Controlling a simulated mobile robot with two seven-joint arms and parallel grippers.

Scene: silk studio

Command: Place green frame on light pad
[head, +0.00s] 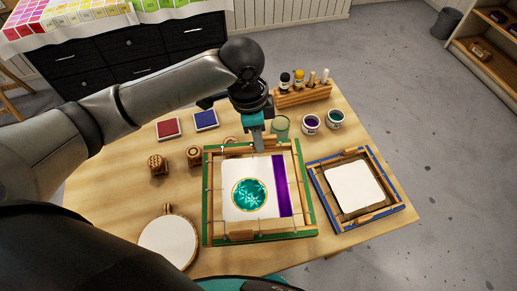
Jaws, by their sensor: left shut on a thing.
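The green frame (207,205) lies on the wooden table in the middle of the head view. It has green outer edges and wooden inner bars around a white cloth with a teal round motif and a purple stripe at its right. My left gripper (258,146) points down at the frame's far bar and is shut on it; the fingertips partly hide the grip. I cannot pick out the light pad with certainty; whether it is under the green frame is hidden. My right gripper is not in view.
A blue frame (389,211) with white cloth lies close at the right. A round hoop (168,243) lies front left. Wooden stamps (157,164), red (168,128) and blue pads (205,119) are at the left. Paint jars (311,124) and a bottle rack (303,95) stand behind.

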